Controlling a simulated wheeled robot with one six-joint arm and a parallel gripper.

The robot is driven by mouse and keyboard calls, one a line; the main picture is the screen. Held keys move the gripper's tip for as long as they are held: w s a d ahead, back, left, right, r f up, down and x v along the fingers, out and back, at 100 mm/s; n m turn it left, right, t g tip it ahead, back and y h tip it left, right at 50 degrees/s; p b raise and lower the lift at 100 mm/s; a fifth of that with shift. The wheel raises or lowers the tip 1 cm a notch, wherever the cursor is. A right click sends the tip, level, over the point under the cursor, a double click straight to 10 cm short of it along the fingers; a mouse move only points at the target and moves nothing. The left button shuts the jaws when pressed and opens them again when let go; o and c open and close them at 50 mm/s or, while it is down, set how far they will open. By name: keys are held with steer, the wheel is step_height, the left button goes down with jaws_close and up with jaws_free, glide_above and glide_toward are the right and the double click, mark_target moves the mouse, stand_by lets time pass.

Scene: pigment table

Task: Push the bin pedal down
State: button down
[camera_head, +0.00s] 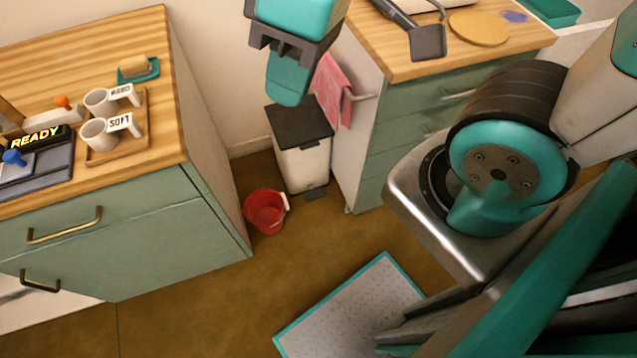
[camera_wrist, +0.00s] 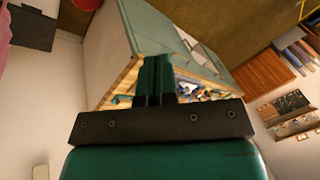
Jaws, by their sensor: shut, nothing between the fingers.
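The white bin (camera_head: 303,163) stands on the floor between the two cabinets, with its dark lid (camera_head: 299,127) down. Its small dark pedal (camera_head: 315,193) sticks out low at the front, near the floor. My gripper (camera_head: 287,92) is shut and empty, pointing downward. In the head view it appears above the bin lid, well above the pedal. The wrist view shows the closed fingers (camera_wrist: 157,78). A dark flat shape at that view's upper left looks like the lid (camera_wrist: 33,27). The pedal cannot be made out there.
A red bucket (camera_head: 265,211) stands on the floor just left of the bin. A pink towel (camera_head: 331,92) hangs on the right cabinet (camera_head: 385,135). The left cabinet (camera_head: 130,240) bounds the gap. Floor in front of the bin is clear up to a grey mat (camera_head: 350,310).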

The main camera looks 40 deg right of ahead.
steer(key=m+t+h+b, duration=0.4)
steer(key=m+t+b, duration=0.4)
steer(key=m+b, duration=3.35)
glide_toward(307, 173)
steer(key=w+a+r+n+b, duration=0.1)
steer(key=w+a+n+b, duration=0.15)
steer(key=n+b, duration=0.9)
steer(key=f+m, duration=0.1)
steer(key=d+f+m, duration=0.1)
steer(key=f, duration=0.1)
steer(key=d+f+m, duration=0.1)
steer(key=f+m, duration=0.1)
steer(key=shift+w+f+t+h, duration=0.2)
steer(key=shift+w+t+h, duration=0.1)
steer(key=shift+w+h, duration=0.1)
steer(key=shift+d+f+m, duration=0.15)
steer(key=shift+f+m, duration=0.25)
steer(key=shift+m, duration=0.1)
